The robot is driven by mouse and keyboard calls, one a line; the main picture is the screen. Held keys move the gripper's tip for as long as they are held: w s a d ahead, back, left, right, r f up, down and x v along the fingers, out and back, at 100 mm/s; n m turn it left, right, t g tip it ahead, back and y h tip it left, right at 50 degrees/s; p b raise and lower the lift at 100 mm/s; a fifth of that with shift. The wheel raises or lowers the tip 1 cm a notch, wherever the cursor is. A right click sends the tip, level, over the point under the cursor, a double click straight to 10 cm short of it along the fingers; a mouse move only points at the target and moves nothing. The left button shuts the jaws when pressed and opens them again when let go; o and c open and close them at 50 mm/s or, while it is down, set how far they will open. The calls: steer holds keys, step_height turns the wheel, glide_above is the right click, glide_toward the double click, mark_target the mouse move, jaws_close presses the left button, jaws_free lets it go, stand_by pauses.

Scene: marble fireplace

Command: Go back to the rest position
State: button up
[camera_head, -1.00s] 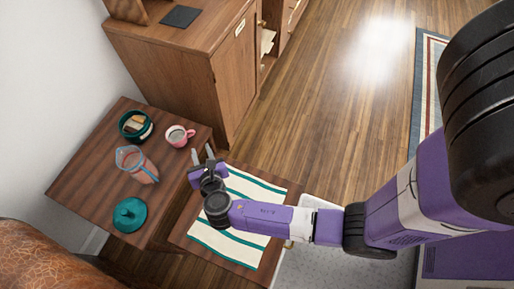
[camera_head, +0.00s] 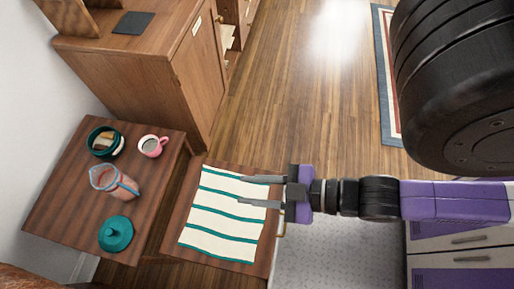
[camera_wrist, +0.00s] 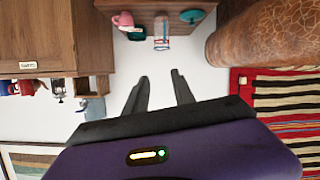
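My gripper (camera_head: 262,191) is open and empty. In the head view its two fingers point left, above the right part of the striped cloth (camera_head: 218,218). In the wrist view the two fingers (camera_wrist: 158,92) stand apart with nothing between them. The side table (camera_head: 62,208) left of the cloth holds a green bowl (camera_head: 104,142) with something in it, a pink mug (camera_head: 153,146), a clear pitcher (camera_head: 114,182) with reddish contents and a teal lid (camera_head: 116,233). My gripper is apart from all of these.
A wooden cabinet (camera_head: 140,75) stands behind the tables. The cloth lies on a lower wooden table (camera_head: 185,215). A brown leather seat (camera_wrist: 262,35) and a striped red rug (camera_wrist: 280,110) show in the wrist view. The wood floor (camera_head: 300,110) behind my arm is clear.

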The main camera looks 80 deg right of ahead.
steer(key=r+m, duration=0.1)
steer(key=r, duration=0.1)
steer(key=r+m, duration=0.1)
steer(key=r, duration=0.1)
steer(key=shift+s+d+r+m+t, duration=0.1)
steer(key=shift+s+d+m+t, duration=0.2)
steer(key=shift+s+t, duration=0.1)
step_height(320, 180, up, 3)
steer(key=p, duration=0.3)
steer(key=shift+r, duration=0.2)
